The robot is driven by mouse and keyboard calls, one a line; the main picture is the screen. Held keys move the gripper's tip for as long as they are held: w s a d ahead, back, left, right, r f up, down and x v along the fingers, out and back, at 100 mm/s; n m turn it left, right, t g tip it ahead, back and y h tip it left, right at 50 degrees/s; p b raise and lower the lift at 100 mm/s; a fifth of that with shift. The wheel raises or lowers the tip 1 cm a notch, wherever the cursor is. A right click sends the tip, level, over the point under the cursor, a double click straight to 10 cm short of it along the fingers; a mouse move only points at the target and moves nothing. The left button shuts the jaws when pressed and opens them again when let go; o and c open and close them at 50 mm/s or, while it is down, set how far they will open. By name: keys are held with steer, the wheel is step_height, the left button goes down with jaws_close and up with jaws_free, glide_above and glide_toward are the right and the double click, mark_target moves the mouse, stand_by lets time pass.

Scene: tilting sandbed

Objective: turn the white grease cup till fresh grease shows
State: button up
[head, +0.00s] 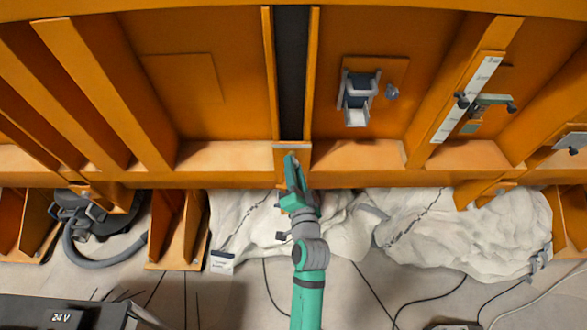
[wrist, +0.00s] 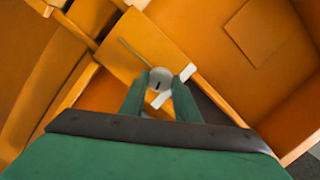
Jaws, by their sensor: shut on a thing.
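The white grease cup (wrist: 160,80) shows in the wrist view as a round pale cap with a short dark mark on its face. My gripper (wrist: 160,95) has its two green fingers on either side of the cup and is shut on it. A pale strip lies just below the cup between the fingers. In the head view my gripper (head: 291,160) reaches up to the orange frame at the foot of the dark vertical slot. The cup is hidden there by my fingers. I cannot make out any grease in either view.
The orange ribbed frame (head: 215,180) spans the view. A grey latch (head: 357,98) and a white scale strip (head: 468,97) are up right. White draped sheeting (head: 460,235) lies below. A pump with a hose (head: 90,220) is left, and a 24 V box (head: 60,315) lower left. Cables cross the floor.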

steer(key=shift+d+f+m+t, duration=0.1)
steer(key=shift+m+t, duration=0.1)
steer(key=shift+m, duration=0.85)
steer(key=shift+d+f+m+t, duration=0.1)
steer(key=shift+m+t, duration=0.1)
steer(key=shift+m, duration=0.85)
steer(key=o, duration=1.1)
steer(key=shift+a, duration=0.1)
steer(key=shift+c, duration=0.2)
steer(key=shift+s, duration=0.1)
steer(key=v, duration=1)
steer(key=shift+s+d, duration=0.25)
steer(key=shift+s, duration=0.05)
